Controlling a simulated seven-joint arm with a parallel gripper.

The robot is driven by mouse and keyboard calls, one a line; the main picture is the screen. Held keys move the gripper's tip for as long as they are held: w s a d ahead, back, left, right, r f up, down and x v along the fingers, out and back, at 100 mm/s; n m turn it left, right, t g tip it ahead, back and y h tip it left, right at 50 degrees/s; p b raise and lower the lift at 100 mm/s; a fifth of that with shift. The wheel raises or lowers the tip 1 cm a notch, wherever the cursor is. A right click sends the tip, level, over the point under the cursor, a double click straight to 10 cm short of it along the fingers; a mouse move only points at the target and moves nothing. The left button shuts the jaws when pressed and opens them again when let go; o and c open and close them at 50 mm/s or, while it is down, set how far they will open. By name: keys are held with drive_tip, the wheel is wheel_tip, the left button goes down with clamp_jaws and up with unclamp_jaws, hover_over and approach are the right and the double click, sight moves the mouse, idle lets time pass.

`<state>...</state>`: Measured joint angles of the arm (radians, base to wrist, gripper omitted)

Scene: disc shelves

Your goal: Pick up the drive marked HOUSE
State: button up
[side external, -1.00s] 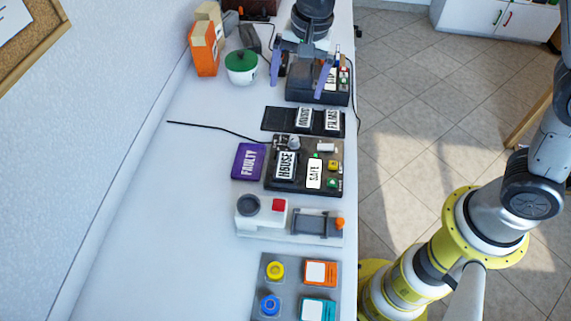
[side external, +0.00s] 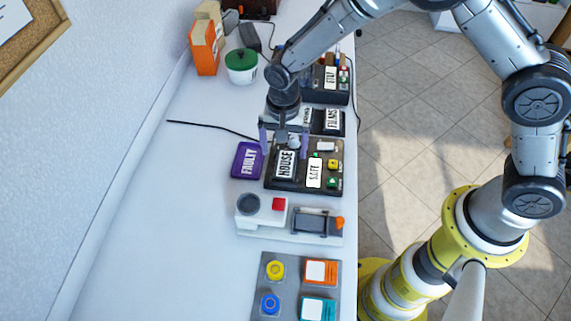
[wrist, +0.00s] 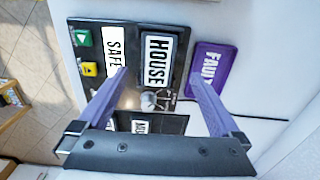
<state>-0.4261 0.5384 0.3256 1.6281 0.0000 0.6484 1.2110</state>
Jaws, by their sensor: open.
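The drive marked HOUSE (side external: 286,163) is a dark block with a white label. It sits in the left part of a black panel (side external: 300,188), left of the white SAFE label (side external: 314,172). In the wrist view the HOUSE drive (wrist: 157,60) lies ahead of the fingertips, near the middle. My gripper (side external: 284,150) is open and empty, just above the far end of the HOUSE drive. In the wrist view my gripper's fingers (wrist: 160,80) spread to either side of the drive, with a small metal knob between them.
A purple FAULTY block (side external: 247,160) lies just left of the panel. A dark tray (side external: 342,133) with a FILMS drive (side external: 332,120) is behind it. A white device with a red button (side external: 279,204) stands in front. The table's left side (side external: 170,210) is clear.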

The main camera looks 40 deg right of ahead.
sight(285, 163)
wheel_tip(285, 163, down, 5)
drive_tip(key=shift+s+d+f, duration=0.1)
drive_tip(key=shift+d, duration=0.05)
clamp_jaws()
idle(0.6)
